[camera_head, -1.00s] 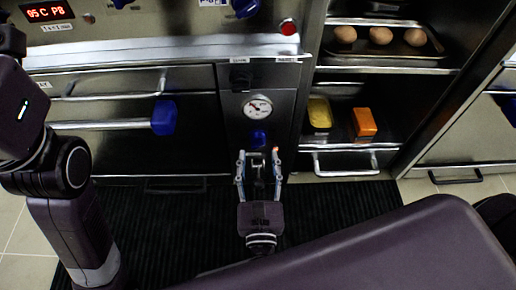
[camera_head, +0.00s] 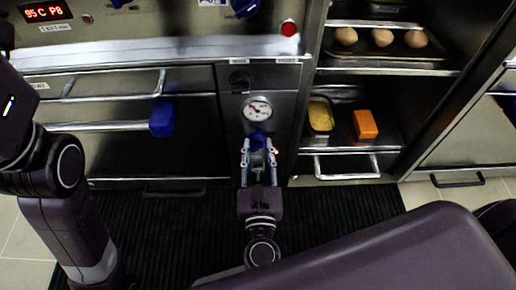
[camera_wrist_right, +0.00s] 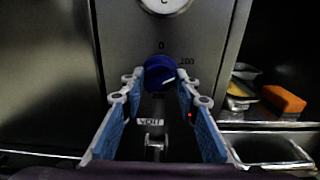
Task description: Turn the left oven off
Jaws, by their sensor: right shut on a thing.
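The blue knob (camera_head: 259,139) sits on the steel panel (camera_head: 233,111), just below the round gauge (camera_head: 257,110). In the right wrist view the knob (camera_wrist_right: 159,72) has a white pointer line toward the right, with a "0" mark above it and a label at its right. My right gripper (camera_head: 260,151) is shut on the knob, with one finger at each side; the fingers also show in the wrist view (camera_wrist_right: 160,82). My left arm comes in at the left edge; its gripper is out of view.
The lit display (camera_head: 45,11) reads "95C P8". A red button (camera_head: 289,28) is on the upper panel. Open shelves at right hold eggs (camera_head: 382,38), a yellow container (camera_head: 320,115) and an orange block (camera_head: 365,124).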

